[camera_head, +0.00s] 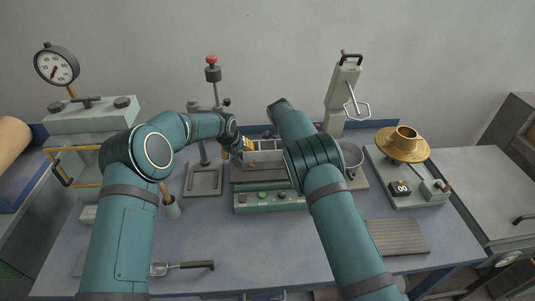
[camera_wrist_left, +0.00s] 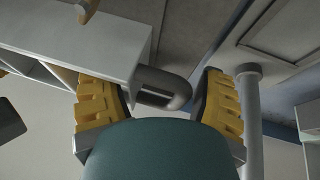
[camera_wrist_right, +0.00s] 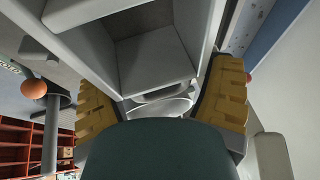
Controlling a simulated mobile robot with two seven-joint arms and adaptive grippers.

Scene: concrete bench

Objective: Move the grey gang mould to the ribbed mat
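The grey gang mould (camera_head: 265,156) is a light grey open box with compartments, partly hidden by my right arm in the head view. It sits on the flat top of a green machine. My left gripper (camera_head: 246,146) is at its left end. In the left wrist view its yellow fingers (camera_wrist_left: 162,98) are apart, with the mould's grey loop handle between them. In the right wrist view my right gripper (camera_wrist_right: 163,100) has its fingers apart around the handle at the other end; the head view hides this gripper. The ribbed mat (camera_head: 397,237) lies bare at the front right.
The green machine's button panel (camera_head: 268,200) faces front. A press stand (camera_head: 203,180) is left of it, and a pale upright device (camera_head: 343,90) stands behind right. A brass flow table (camera_head: 403,147) is beyond the mat. The bench front centre is clear.

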